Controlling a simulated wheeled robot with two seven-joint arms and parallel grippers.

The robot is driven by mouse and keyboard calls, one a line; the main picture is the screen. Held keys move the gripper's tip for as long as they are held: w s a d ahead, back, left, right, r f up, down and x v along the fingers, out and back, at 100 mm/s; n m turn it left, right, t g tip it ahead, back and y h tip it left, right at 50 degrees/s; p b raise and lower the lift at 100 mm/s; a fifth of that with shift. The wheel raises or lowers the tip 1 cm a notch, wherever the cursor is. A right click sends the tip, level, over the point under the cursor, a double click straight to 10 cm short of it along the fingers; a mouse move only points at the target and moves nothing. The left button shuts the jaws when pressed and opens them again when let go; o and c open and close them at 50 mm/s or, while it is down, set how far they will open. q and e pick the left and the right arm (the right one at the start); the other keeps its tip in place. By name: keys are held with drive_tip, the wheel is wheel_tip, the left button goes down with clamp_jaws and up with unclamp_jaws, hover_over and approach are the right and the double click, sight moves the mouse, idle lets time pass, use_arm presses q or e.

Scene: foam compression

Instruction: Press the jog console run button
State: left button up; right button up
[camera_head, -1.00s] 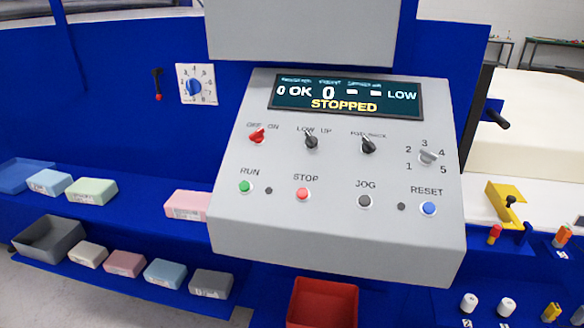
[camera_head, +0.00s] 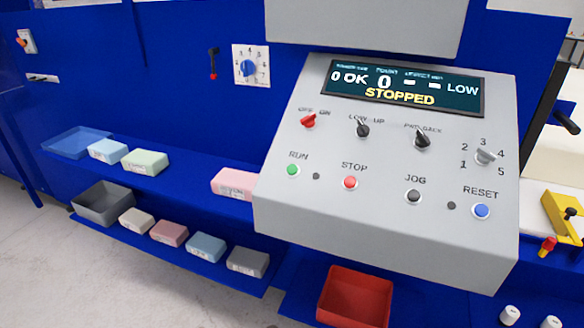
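The grey jog console (camera_head: 385,235) fills the middle right of the view. Its green RUN button (camera_head: 292,170) is at the left of the lower row. To its right are the red STOP button (camera_head: 350,183), the dark JOG button (camera_head: 413,196) and the blue RESET button (camera_head: 481,211). The display (camera_head: 403,86) reads STOPPED, 0 OK and LOW. A red OFF/ON switch (camera_head: 308,120) sits above RUN. Neither of my grippers is in view, and nothing covers the buttons.
Foam blocks, including a pink one (camera_head: 235,184), lie on blue shelves at the left. A grey bin (camera_head: 103,203) stands at the lower left and a red bin (camera_head: 354,297) below the console. A blue dial (camera_head: 249,68) is on the back panel. Open floor shows at lower left.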

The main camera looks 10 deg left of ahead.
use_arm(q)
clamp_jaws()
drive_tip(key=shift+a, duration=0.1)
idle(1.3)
